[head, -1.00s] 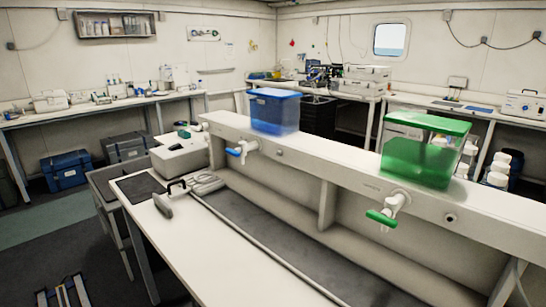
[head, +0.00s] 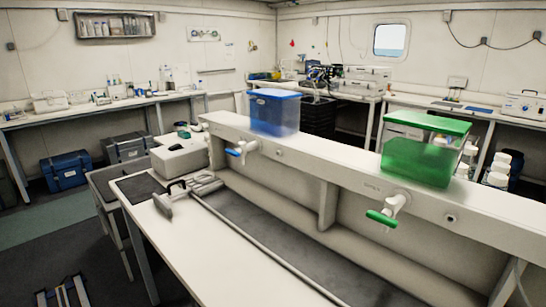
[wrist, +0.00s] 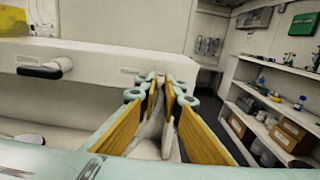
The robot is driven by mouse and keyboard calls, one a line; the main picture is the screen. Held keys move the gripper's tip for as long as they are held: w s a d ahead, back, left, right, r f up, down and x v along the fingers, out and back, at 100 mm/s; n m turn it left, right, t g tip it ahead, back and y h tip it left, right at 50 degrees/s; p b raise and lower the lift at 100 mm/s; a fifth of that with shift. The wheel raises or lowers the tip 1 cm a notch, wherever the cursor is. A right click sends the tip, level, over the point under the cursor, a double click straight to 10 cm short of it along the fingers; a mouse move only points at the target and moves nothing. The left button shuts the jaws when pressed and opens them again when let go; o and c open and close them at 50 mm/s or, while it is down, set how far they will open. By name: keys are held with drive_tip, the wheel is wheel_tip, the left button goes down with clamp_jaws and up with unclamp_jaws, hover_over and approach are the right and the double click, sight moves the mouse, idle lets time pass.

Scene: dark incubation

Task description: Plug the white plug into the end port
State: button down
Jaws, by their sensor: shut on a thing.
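In the wrist view my gripper (wrist: 162,90) points ahead, its two yellow-padded fingers shut on a white plug (wrist: 150,132). The plug is only partly seen between the pads. Beyond the fingertips is the white front face of a ledge (wrist: 105,65), with a dark-handled tap (wrist: 45,68) to the left. The fingertips cover part of the ledge near its right end. I cannot make out the end port there, nor whether the plug touches it. My gripper is not clearly seen in the head view.
In the head view a blue tank (head: 274,112) and a green tank (head: 425,155) stand on the white ledge (head: 335,165), with a blue tap (head: 240,150) and a green tap (head: 385,215). Shelves with boxes (wrist: 275,135) stand right in the wrist view.

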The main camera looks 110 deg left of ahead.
drive_tip(key=shift+w+a, duration=0.3)
drive_tip(key=shift+a, duration=0.3)
idle(0.8)
drive_tip(key=c, duration=2.7)
unclamp_jaws()
drive_tip(key=shift+d, duration=0.15)
drive_tip(key=shift+v, duration=5.85)
drive_tip(key=shift+s, duration=0.1)
